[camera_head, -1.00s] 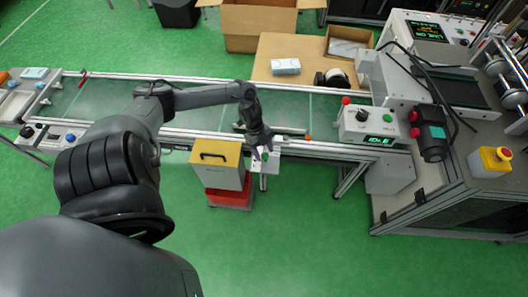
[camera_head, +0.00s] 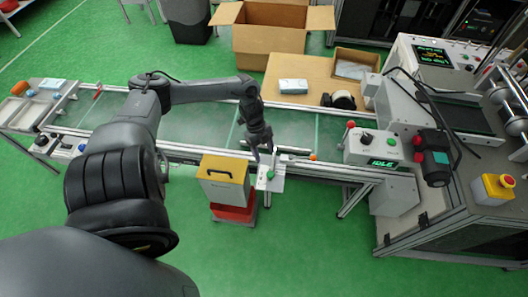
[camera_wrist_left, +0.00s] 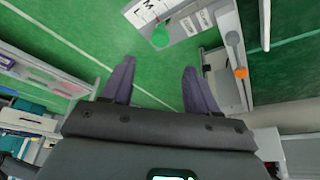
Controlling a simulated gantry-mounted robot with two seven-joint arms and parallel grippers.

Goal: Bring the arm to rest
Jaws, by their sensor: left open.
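My left arm (camera_head: 205,92) comes in from the left and reaches over the conveyor belt. My left gripper (camera_head: 265,156) is open, pointing down, just above and behind a small white box with a green button (camera_head: 271,175) on the belt's near side. In the left wrist view, the fingers of the left gripper (camera_wrist_left: 158,66) are apart with only green floor between them. The green button (camera_wrist_left: 161,36) shows beyond the fingertips, apart from them. My right gripper is in neither view.
A yellow-topped bin (camera_head: 222,180) stands beside the button box. The conveyor (camera_head: 210,127) runs across the middle. An "IDLE" control box (camera_head: 372,148) and a machine with a red-and-yellow stop button (camera_head: 497,186) stand at right. Cardboard boxes (camera_head: 268,38) are behind.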

